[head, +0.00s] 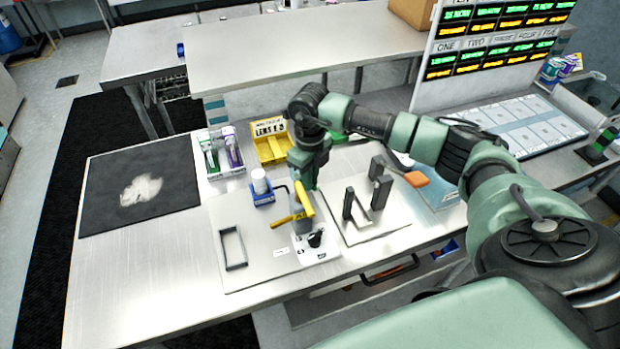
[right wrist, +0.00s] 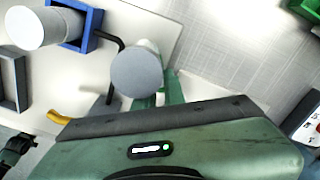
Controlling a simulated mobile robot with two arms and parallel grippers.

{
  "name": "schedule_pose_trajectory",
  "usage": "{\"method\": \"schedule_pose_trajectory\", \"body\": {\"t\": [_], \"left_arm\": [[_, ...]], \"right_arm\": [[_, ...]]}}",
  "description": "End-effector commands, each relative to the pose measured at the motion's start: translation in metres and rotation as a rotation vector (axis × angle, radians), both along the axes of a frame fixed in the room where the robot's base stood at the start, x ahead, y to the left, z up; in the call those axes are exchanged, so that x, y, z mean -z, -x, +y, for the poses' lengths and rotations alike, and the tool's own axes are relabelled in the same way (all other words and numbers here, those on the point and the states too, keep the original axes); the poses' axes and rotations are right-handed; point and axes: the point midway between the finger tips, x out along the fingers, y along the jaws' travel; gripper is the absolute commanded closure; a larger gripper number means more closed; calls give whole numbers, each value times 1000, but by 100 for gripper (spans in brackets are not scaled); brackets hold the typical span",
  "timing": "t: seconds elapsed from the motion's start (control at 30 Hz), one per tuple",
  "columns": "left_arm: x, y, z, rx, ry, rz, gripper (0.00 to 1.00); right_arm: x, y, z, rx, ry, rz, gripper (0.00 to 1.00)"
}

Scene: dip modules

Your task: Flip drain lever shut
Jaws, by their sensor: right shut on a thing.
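My right gripper (head: 301,184) comes down from above and is shut at the lever's upper end; the exact contact is hidden. A second yellow piece (head: 280,222) sticks out to the left of the fixture, and it also shows in the right wrist view (right wrist: 58,117). A grey round top (right wrist: 137,70) shows beside the green fingers in the right wrist view. My left gripper is not in view.
A white cylinder (head: 260,184) stands in a blue holder beside a black hooked pipe (right wrist: 110,40). A dark rectangular frame (head: 233,250) is on the board's left. Dark upright brackets (head: 379,188) stand to the right.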

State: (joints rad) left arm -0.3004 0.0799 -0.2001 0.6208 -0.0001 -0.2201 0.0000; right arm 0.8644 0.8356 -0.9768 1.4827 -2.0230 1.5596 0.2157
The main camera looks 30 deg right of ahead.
Motion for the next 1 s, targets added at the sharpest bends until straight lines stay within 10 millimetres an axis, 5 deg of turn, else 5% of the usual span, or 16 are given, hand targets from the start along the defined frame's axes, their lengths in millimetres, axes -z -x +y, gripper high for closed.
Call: {"method": "schedule_pose_trajectory", "body": {"t": [0.53, 0.6, 0.63, 1.0], "left_arm": [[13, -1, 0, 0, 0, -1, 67], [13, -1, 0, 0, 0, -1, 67], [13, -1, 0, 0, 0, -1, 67], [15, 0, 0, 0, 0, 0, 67]], "right_arm": [[0, 3, 7, 152, -3, 0, 100], [0, 3, 7, 152, -3, 0, 70], [0, 3, 7, 152, -3, 0, 67], [-4, 2, 6, 152, -2, -3, 67]]}}
